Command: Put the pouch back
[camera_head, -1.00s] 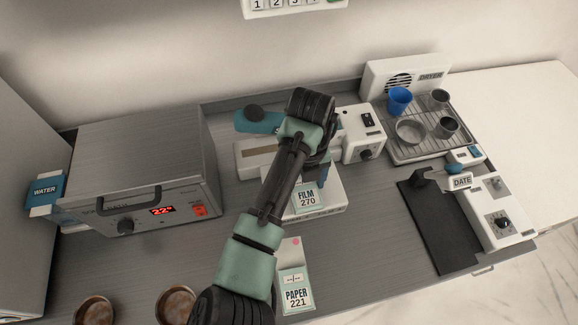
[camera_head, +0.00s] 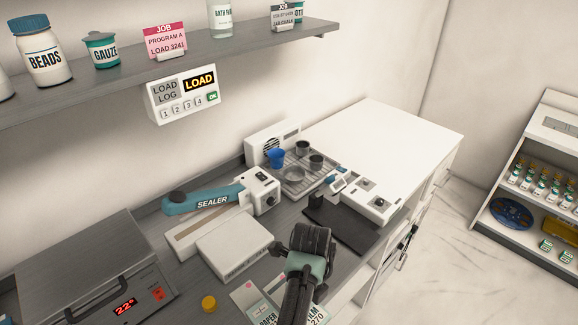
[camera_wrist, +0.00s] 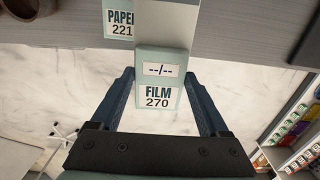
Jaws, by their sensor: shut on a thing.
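The FILM 270 pouch (camera_wrist: 160,72) has a pale green border and a "--/--" mark. In the wrist view it sits between the two dark blue fingers of my gripper (camera_wrist: 158,78), which is shut on it. Its label end reaches past the counter's front edge, over the floor. The pouch also shows at the bottom of the head view (camera_head: 318,315), partly hidden by my arm, which hides the fingertips there too. A PAPER 221 pouch (camera_wrist: 120,22) lies beside it on the counter, also partly in the head view (camera_head: 266,315).
The sealer (camera_head: 212,202) with its blue arm and a white box (camera_head: 234,246) stand behind. A black mat (camera_head: 340,226), date device (camera_head: 372,202) and drying rack (camera_head: 318,180) are to the right. A yellow round thing (camera_head: 208,302) lies on the counter. Shelves (camera_head: 535,150) stand far right.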

